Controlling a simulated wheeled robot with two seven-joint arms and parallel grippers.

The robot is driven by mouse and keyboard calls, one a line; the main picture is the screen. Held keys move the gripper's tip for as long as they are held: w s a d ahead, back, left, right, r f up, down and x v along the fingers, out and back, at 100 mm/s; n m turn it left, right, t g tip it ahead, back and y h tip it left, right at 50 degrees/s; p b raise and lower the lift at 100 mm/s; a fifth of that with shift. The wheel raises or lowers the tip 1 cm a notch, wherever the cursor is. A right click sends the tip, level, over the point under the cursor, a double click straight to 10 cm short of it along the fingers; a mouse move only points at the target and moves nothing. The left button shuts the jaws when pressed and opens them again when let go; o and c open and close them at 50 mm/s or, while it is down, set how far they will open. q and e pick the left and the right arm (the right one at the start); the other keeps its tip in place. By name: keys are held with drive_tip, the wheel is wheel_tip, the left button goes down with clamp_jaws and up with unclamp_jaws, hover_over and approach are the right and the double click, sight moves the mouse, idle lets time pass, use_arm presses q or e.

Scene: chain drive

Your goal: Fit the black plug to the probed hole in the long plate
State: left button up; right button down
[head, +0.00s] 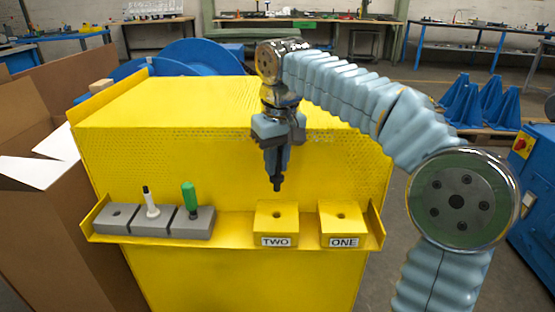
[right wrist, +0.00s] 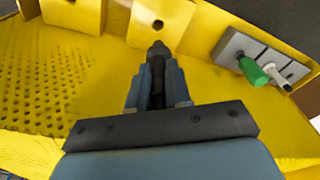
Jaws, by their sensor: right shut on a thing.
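My right gripper (head: 275,165) is shut on the black plug (head: 277,184), which points down. The plug hangs in the air above and slightly behind the yellow block marked TWO (head: 265,220), apart from it. In the right wrist view the plug's tip (right wrist: 158,48) shows between the fingers, near that block's hole. The yellow block marked ONE (head: 325,222) stands to the right, its top hole open. A long grey block (head: 170,230) at the left has an empty left hole, a white plug (head: 152,203) and a green-handled piece (head: 190,200). I cannot tell which thing is the long plate. My left gripper is out of view.
The blocks sit on a narrow yellow shelf (head: 235,228) with raised ends, on the front of a yellow housing (head: 200,105) with perforated areas. Cardboard boxes (head: 50,200) stand at the left. The shelf between the grey block and block TWO is clear.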

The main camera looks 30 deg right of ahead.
sight(277, 191)
drive_tip(key=shift+f+b, duration=2.15)
drive_tip(key=shift+f, duration=0.7)
drive_tip(key=shift+p, duration=0.65)
drive_tip(key=shift+f+b, duration=1.45)
drive_tip(key=shift+f, duration=0.6)
drive_tip(key=c, duration=1)
unclamp_jaws()
